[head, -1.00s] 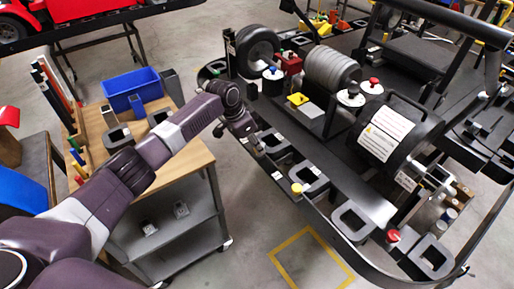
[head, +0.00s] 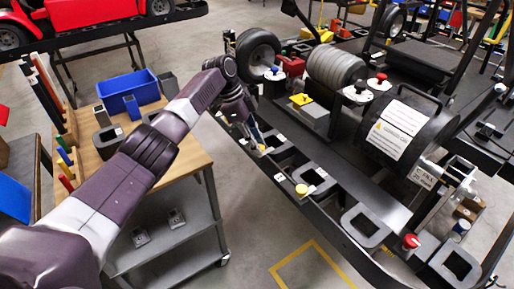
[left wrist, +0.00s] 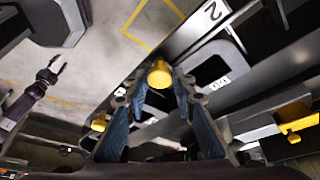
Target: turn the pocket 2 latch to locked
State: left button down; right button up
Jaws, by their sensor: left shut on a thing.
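The left gripper (head: 258,142) is at the near rim of the black kart stand (head: 345,222), by a dark pocket frame. In the left wrist view its two blue-padded fingers (left wrist: 160,80) are shut on a yellow latch knob (left wrist: 160,73). A plate marked 2 (left wrist: 213,11) shows on the rail close by. In the head view the gripper mostly hides this knob. Whether the latch stands locked or unlocked cannot be told. Another arm's gripper (left wrist: 52,72), likely my right one, shows small at the left of the left wrist view.
Another yellow knob (head: 301,189) and a red knob (head: 411,241) stand along the same rim. A black drum (head: 408,132), a grey coil (head: 336,72) and a tire (head: 258,48) stand behind. A wooden cart with a blue bin (head: 130,90) is at left. Floor is free in front.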

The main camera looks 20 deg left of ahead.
dwell(0.5)
pick_arm(q)
jog(key=c, duration=1.6)
grip_release()
jog(key=v, duration=1.2)
jog(key=shift+d, duration=0.1)
